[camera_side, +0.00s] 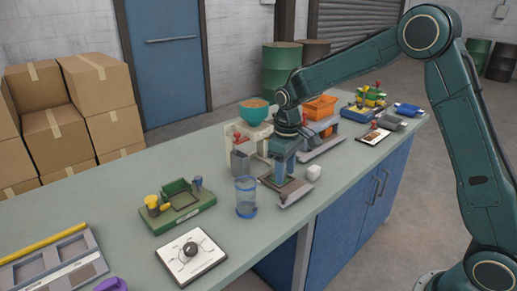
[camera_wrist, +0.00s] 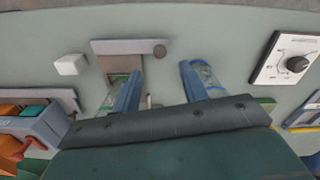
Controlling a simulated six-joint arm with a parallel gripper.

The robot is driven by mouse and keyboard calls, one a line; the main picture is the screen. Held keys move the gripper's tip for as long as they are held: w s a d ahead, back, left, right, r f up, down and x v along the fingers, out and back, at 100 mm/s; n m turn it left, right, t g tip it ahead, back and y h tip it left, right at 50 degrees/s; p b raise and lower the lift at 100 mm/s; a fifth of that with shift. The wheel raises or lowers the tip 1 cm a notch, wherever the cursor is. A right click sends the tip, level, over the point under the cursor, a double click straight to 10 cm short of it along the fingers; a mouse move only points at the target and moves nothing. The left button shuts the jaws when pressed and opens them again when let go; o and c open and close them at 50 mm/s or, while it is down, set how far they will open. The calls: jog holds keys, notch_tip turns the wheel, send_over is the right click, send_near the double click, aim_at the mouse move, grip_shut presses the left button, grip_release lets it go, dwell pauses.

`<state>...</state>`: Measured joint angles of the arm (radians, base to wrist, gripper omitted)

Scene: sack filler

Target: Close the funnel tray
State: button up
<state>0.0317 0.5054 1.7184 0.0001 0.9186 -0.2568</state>
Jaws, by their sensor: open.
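The sack filler stands mid-bench in the side view, with a teal bowl (camera_side: 254,112) of orange-brown contents on its pale frame (camera_side: 262,143). What looks like the funnel tray (camera_side: 296,194), a flat brown and grey piece, sticks out at its front, partly hidden by my gripper. In the wrist view this tray (camera_wrist: 118,64) has a grey front bar (camera_wrist: 130,46) with a dark round knob at one end. My gripper (camera_side: 283,176) points down over the tray. In the wrist view my gripper (camera_wrist: 158,84) has its fingers apart, with nothing visibly held between them.
A clear blue-rimmed cup (camera_side: 245,198) stands just left of my gripper; it shows behind one finger in the wrist view (camera_wrist: 204,76). A white cube (camera_side: 313,172) lies to the right. A dial panel (camera_side: 190,256) and green fixture (camera_side: 180,210) stand left. An orange bin (camera_side: 320,107) is behind.

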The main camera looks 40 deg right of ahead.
aim_at(284, 195)
jog(key=shift+f, duration=3.45)
grip_shut()
